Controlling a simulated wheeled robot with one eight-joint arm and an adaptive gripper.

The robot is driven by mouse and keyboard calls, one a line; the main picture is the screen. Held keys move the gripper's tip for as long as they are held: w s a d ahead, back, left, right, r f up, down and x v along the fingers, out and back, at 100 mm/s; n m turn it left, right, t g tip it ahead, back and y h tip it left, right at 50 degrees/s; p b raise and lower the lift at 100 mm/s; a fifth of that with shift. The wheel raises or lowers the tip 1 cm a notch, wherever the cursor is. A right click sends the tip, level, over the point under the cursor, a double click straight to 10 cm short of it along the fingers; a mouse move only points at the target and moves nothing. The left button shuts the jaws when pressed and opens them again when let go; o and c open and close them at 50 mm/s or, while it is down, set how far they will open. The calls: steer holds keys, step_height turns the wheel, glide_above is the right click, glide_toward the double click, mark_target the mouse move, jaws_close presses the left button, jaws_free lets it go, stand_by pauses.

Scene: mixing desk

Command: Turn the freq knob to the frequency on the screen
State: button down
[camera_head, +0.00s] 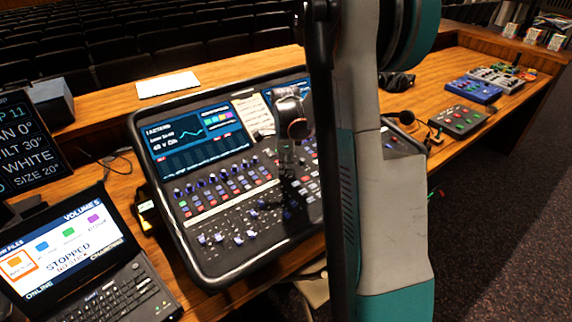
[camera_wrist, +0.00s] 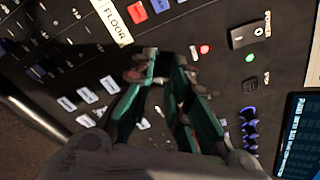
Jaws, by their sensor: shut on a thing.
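The mixing desk (camera_head: 240,262) is a black console on the wooden table, with rows of small knobs, faders and buttons. Its screen (camera_head: 200,133) shows a curve and a few lines of text, too small to read surely. My gripper (camera_wrist: 168,70) reaches down onto the desk panel, its two green-sided fingers close to the surface. It is shut on a small knob, mostly hidden between the fingertips, and I cannot read a freq label there. In the head view, the gripper is dark and partly hidden behind my arm.
In the wrist view, a black switch (camera_wrist: 247,35), a red light (camera_wrist: 204,49), a green light (camera_wrist: 249,57) and blue knobs (camera_wrist: 249,126) lie near the fingers. A laptop (camera_head: 85,260) stands at the left. Small control boxes (camera_head: 473,91) stand at the right.

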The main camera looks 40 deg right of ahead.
steer(key=m, duration=0.4)
steer(key=shift+w+m, duration=0.1)
steer(key=shift+m, duration=0.2)
steer(key=shift+m+g, duration=0.3)
steer(key=shift+m, duration=2.3)
steer(key=c, duration=1.5)
jaws_free()
steer(key=shift+r, duration=0.1)
steer(key=r, duration=1.1)
steer(key=shift+s+a+r, duration=0.25)
steer(key=shift+s+r, duration=0.05)
steer(key=shift+r, duration=0.1)
